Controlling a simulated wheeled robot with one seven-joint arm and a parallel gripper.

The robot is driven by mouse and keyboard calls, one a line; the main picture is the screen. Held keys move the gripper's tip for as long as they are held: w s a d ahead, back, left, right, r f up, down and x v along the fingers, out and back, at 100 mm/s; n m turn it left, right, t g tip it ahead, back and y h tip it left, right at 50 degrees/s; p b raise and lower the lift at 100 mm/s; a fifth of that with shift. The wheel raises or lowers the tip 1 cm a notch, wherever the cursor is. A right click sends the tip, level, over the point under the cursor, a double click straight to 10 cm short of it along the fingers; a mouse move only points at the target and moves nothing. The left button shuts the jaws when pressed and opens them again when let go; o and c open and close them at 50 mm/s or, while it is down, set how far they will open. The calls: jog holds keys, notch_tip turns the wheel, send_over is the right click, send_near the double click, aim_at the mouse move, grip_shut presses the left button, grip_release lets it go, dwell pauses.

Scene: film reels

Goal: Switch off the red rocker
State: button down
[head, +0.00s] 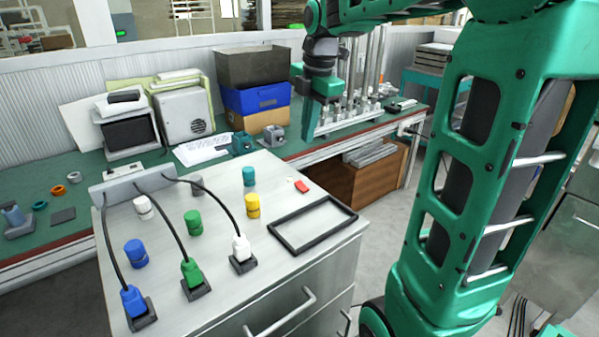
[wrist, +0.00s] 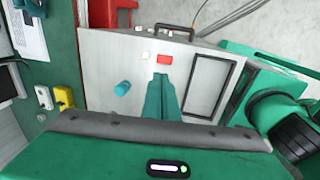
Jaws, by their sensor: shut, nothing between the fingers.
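The red rocker (head: 302,186) is a small red block on the pale top of the cabinet, between the teal cylinder and the black frame. In the wrist view the red rocker (wrist: 165,59) lies just beyond my fingertips. A small pale round spot (wrist: 145,56) sits beside it. My gripper (head: 308,138) points down and hangs above and behind the rocker in the head view. Its green fingers (wrist: 163,82) are together, with nothing between them, and appear apart from the rocker. I cannot tell which way the rocker is tipped.
On the cabinet top stand a teal cylinder (head: 249,176), a yellow cylinder (head: 252,205), several other coloured cylinders and three cabled plugs. An empty black frame (head: 313,224) lies at the right. Stacked bins (head: 257,98) and a rack of metal rods (head: 350,108) stand on the bench behind.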

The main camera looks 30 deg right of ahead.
aim_at(300, 182)
jog(key=f, duration=0.4)
jog(key=w+f, duration=0.1)
jog(key=f, duration=0.4)
jog(key=w+f, duration=0.1)
jog(key=f, duration=0.4)
jog(key=shift+w+a, duration=0.1)
jog(key=shift+w, duration=0.1)
jog(key=shift+r, duration=0.1)
